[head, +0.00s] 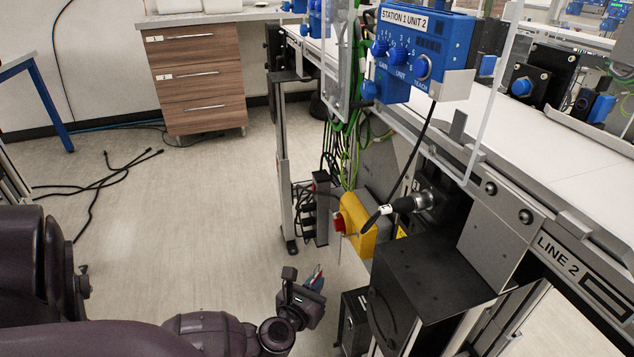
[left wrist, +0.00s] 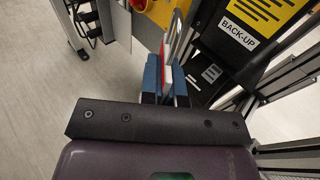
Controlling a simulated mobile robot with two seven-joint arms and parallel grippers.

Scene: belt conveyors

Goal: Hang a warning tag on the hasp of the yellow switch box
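The yellow switch box (head: 367,229) is mounted low on the side of the conveyor frame, with a red knob (head: 339,222) on its left face. It also shows at the top of the left wrist view (left wrist: 152,12). My left gripper (head: 315,280) is below and left of the box. In the left wrist view its blue fingers (left wrist: 166,77) are closed on a thin red-and-white warning tag (left wrist: 167,52). A grey metal loop (left wrist: 176,32) stands just beyond the tag, near the box; I cannot tell whether it belongs to the tag or the hasp. My right gripper is not visible.
A black box (head: 405,290) stands close to the right of my left gripper. Green and black cables (head: 345,150) hang above the switch box. A yellow panel marked BACK-UP (left wrist: 255,25) is at the right in the left wrist view. Floor at the left is mostly open, with loose black cables (head: 105,180).

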